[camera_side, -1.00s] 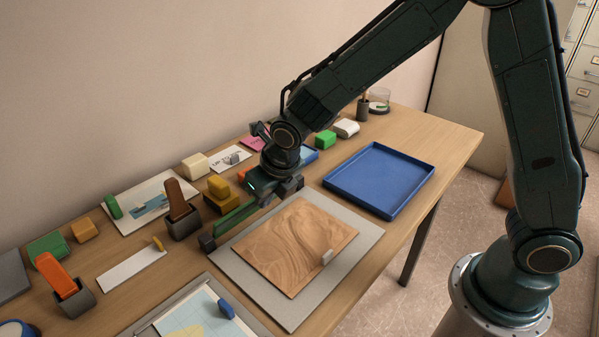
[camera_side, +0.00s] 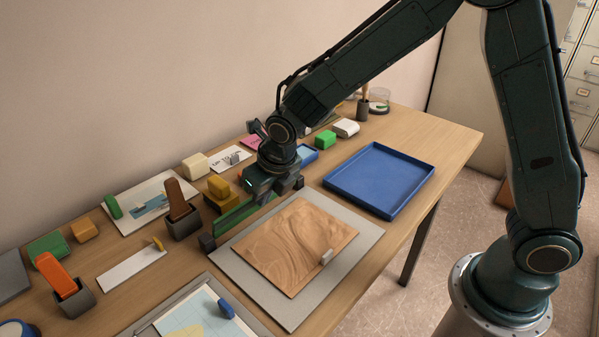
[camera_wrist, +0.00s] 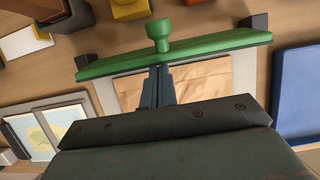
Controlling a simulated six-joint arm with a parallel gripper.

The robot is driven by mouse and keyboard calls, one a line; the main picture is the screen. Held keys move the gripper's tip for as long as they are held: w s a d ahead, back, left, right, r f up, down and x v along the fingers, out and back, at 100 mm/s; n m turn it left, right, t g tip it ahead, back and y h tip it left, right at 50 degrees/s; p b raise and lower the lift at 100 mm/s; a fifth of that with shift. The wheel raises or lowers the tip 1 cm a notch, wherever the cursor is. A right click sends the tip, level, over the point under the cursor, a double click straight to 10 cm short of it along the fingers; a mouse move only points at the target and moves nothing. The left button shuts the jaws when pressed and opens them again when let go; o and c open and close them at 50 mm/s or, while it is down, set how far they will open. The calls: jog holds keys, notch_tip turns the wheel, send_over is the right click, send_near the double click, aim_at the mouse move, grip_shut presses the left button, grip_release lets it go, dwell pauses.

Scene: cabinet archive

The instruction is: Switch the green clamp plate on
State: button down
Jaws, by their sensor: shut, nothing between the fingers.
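The green clamp plate is a long green bar (camera_side: 236,216) along the back edge of the grey board in the side view, between dark end blocks. In the wrist view the green bar (camera_wrist: 215,46) spans the upper middle, with a round green knob (camera_wrist: 158,30) standing from its middle. My gripper (camera_wrist: 158,72) is shut and empty, its fingertips right at the near edge of the bar below the knob. I cannot tell whether they touch it. In the side view my gripper (camera_side: 268,192) hides the right part of the bar and the knob.
A wood-grain sheet (camera_side: 295,245) lies on the grey board (camera_side: 360,232) in front of the bar. A yellow block (camera_side: 218,187) and a dark holder with a brown piece (camera_side: 181,212) stand close behind. A blue tray (camera_side: 380,175) is to the right.

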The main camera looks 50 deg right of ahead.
notch_tip(320, 180, up, 10)
jog(key=shift+w, duration=0.4)
jog(key=shift+d+r, duration=0.1)
jog(key=s+d+r+m, duration=0.45)
jog(key=s+m, duration=0.25)
jog(key=m, duration=0.2)
jog(key=s+d+r+m, duration=0.45)
jog(key=s+m, duration=0.25)
jog(key=m, duration=0.2)
jog(key=s+d+f+m, duration=0.1)
jog(key=s+d+m, duration=0.1)
jog(key=s+m, duration=0.4)
jog(key=s+d+f+m+t, duration=0.1)
jog(key=s+d+m, duration=0.1)
jog(key=s+m, duration=0.5)
jog(key=m, duration=0.5)
jog(key=shift+s+d, duration=0.25)
jog(key=shift+d, duration=0.1)
